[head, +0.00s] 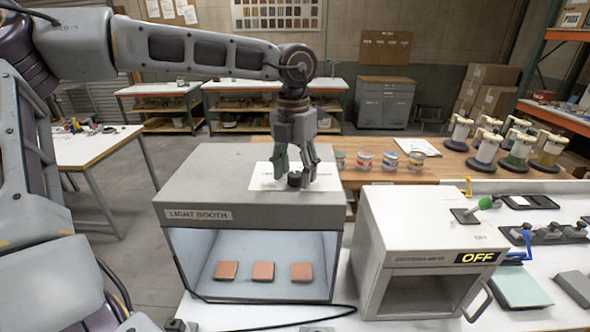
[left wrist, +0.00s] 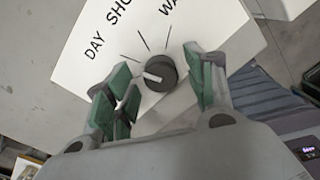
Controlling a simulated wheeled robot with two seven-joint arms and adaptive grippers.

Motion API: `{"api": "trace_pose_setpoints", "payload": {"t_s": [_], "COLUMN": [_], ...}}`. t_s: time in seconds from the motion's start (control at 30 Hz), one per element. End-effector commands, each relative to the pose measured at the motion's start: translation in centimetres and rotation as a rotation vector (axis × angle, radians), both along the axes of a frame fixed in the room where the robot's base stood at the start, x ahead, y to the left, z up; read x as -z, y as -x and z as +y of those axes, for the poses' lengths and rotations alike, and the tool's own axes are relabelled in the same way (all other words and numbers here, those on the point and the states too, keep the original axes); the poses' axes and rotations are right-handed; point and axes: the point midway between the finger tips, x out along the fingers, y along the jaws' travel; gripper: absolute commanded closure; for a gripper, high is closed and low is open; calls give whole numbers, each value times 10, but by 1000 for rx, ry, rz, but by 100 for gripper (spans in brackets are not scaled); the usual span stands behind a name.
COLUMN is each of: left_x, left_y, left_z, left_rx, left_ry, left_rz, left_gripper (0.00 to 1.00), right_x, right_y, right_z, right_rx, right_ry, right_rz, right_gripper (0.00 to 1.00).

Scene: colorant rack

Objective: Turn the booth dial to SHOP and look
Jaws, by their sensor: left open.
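The light booth (head: 185,190) is a grey box with a lit open front and a white card (head: 262,180) on its top. The dial (head: 295,180) is a small black knob on that card. In the left wrist view the dial (left wrist: 161,73) has a white pointer mark facing left, nearest the DAY tick. The card (left wrist: 75,70) reads DAY, SHOP and a partly cut-off word starting WA. My left gripper (head: 296,164) points down over the dial, open, with a green-padded finger on either side. I cannot tell whether the pads touch the knob. My right gripper is not in view.
Three reddish tiles (head: 263,271) lie inside the booth. A white box marked OFF (head: 400,235) stands close to its right. A black cable (head: 250,327) runs along the front. Cans (head: 364,160) and dispensers (head: 518,150) stand on the wooden counter behind.

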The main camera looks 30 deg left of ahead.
Motion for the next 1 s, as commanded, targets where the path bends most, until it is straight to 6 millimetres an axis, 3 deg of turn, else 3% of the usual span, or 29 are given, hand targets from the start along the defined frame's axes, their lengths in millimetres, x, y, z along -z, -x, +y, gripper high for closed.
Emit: {"api": "trace_pose_setpoints", "payload": {"t_s": [0.37, 0.7, 1.0], "left_x": [3, 3, 3], "left_y": [0, 0, 0], "left_z": [0, 0, 0], "left_rx": [0, 0, 17], "left_ry": [0, 0, -1], "left_rz": [1, 1, 1], "left_gripper": [47, 90, 92], "right_x": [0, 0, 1], "right_y": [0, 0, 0], "right_z": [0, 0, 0], "right_rx": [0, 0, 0], "right_ry": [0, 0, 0], "right_rz": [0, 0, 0], "right_gripper": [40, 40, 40]}}
